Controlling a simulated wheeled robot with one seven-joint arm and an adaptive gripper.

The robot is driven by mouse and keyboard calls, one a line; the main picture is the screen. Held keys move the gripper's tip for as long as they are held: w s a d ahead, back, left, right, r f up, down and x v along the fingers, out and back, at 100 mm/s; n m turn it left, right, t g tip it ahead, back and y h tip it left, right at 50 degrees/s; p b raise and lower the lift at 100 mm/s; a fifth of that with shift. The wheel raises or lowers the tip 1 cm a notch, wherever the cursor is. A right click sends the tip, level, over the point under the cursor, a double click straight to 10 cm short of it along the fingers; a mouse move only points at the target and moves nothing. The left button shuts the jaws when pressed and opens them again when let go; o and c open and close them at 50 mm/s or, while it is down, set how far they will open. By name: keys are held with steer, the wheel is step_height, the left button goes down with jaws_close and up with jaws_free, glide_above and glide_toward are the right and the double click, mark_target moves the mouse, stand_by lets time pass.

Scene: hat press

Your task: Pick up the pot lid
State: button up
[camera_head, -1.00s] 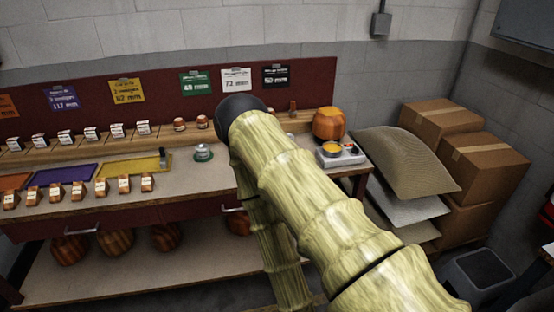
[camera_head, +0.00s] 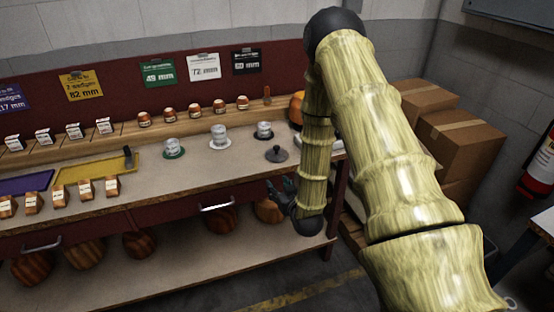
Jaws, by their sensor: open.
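The pot lid (camera_head: 276,154) is a small dark grey disc with a knob on top. It lies on the workbench top near its right end. My gripper (camera_head: 279,190) is dark and partly hidden by its own wrist. It is open and empty, in front of the bench's front edge. It appears lower than the lid and a little apart from it, with its fingers pointing up and left. My arm rises on the right and bends down to the gripper.
White-labelled items on round bases (camera_head: 220,138) stand left of and behind the lid. A yellow tray (camera_head: 97,168) lies further left. An orange object (camera_head: 297,108) is partly hidden by my arm. The bench (camera_head: 215,178) is clear just left of the lid.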

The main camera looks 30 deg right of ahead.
mark_target(278, 149)
steer(key=w+d+r+t, duration=0.1)
steer(key=w+d+r, duration=0.2)
steer(key=w+d+r+t+h, duration=0.1)
steer(key=w+d+r, duration=0.2)
steer(key=shift+w+d+r+t, duration=0.1)
steer(key=shift+w+r+t, duration=0.2)
steer(key=shift+w, duration=0.1)
steer(key=shift+p+x, duration=0.65)
steer(key=shift+x, duration=2.65)
steer(key=shift+f, duration=0.1)
steer(key=shift+c, duration=0.4)
jaws_close()
